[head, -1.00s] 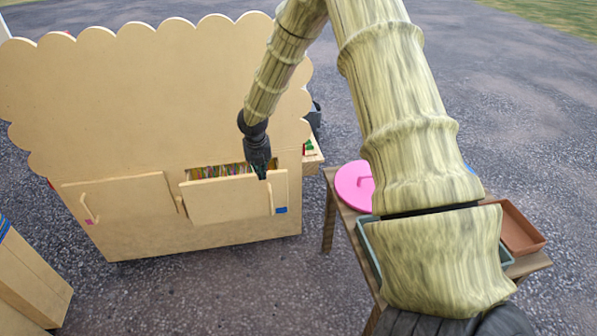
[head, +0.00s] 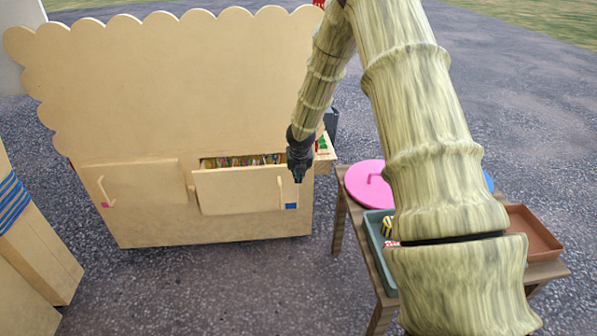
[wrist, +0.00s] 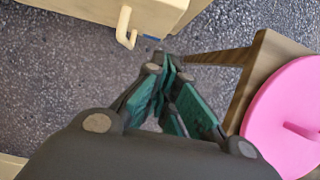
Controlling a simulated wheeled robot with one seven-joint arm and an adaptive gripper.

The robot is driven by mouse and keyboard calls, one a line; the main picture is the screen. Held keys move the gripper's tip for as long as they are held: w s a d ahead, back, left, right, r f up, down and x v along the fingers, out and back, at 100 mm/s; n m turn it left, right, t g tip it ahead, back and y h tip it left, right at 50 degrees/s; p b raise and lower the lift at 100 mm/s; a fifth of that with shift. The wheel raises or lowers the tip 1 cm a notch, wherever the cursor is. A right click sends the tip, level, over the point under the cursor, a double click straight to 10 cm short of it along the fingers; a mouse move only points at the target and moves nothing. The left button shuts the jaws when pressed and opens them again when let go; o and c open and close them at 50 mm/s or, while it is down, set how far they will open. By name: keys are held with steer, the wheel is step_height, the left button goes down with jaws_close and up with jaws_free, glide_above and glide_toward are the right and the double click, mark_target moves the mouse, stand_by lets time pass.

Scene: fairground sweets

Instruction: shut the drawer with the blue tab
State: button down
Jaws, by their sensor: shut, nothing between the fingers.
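The drawer with the blue tab (head: 240,192) is on the right of the wooden stall front in the head view. It stands partly open, with colourful wrapped contents showing in the gap above its front panel. The blue tab (head: 291,206) is at its lower right corner, below the handle (head: 281,192). In the wrist view the handle (wrist: 126,28) is at the top. My gripper (head: 298,180) is shut and empty, at the drawer's right end near the handle. Its fingertips (wrist: 165,66) point toward the handle and tab in the wrist view; I cannot tell whether they touch the drawer.
A second drawer with a pink tab (head: 130,190) sits flush to the left. A wooden table (head: 341,222) at the right holds a pink lid (head: 366,183), a green tray (head: 381,262) and a terracotta tray (head: 536,258). Paved ground in front is clear.

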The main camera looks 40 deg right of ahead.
steer(key=w, duration=0.1)
steer(key=w+d+f, duration=0.1)
steer(key=w+d, duration=0.1)
steer(key=w, duration=0.1)
steer(key=shift+d+f+b, duration=0.2)
steer(key=shift+f+b, duration=0.15)
